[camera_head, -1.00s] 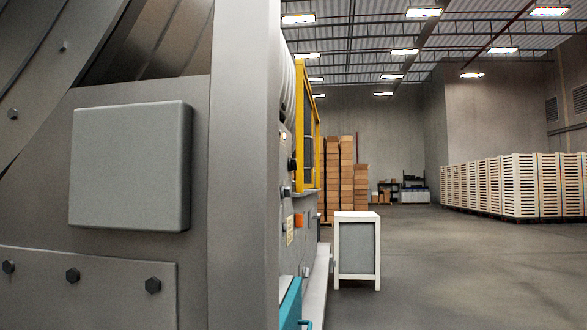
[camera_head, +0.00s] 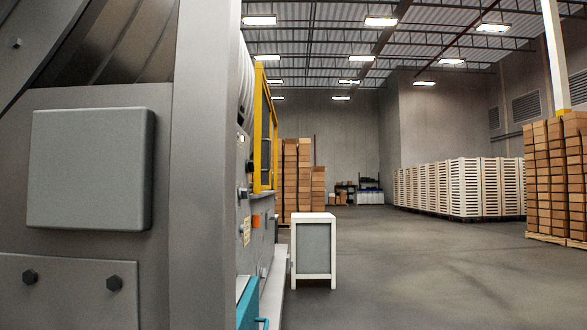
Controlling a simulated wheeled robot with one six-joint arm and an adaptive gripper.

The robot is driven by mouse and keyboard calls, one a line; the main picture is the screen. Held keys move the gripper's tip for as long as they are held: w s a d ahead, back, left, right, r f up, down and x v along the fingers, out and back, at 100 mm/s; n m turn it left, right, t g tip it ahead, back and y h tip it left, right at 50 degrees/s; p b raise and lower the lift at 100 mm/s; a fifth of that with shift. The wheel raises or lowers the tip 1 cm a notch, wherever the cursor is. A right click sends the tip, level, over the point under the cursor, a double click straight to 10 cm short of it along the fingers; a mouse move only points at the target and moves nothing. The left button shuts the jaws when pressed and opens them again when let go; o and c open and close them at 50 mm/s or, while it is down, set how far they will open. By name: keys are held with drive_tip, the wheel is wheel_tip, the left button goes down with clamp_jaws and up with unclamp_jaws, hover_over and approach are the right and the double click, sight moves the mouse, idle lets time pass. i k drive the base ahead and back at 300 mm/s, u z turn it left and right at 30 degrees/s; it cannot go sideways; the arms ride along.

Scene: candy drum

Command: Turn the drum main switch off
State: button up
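The candy drum machine (camera_head: 205,200) fills the left of the head view, very close. A grey box-like cover (camera_head: 90,168) and a bolted plate (camera_head: 65,295) are on its near end. Its side face is seen at a steep slant, with dark knobs (camera_head: 243,193), an orange label (camera_head: 256,221) and a yellow frame (camera_head: 258,130). I cannot tell which of these, if any, is the main switch. My gripper is not in view.
A white-framed grey cabinet (camera_head: 314,250) stands beside the machine's far side. A teal part (camera_head: 247,305) sticks out low at the machine's side. Stacked cartons (camera_head: 300,175) and white crates (camera_head: 460,187) stand farther back. The floor (camera_head: 420,270) at right is open.

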sight(249, 164)
drive_tip(key=u, duration=0.25)
drive_tip(key=k, duration=0.15)
drive_tip(key=z, duration=0.7)
drive_tip(key=i, duration=1.75)
drive_tip(key=u, duration=0.45)
drive_tip(key=i, duration=1.5)
drive_tip(key=u, duration=0.05)
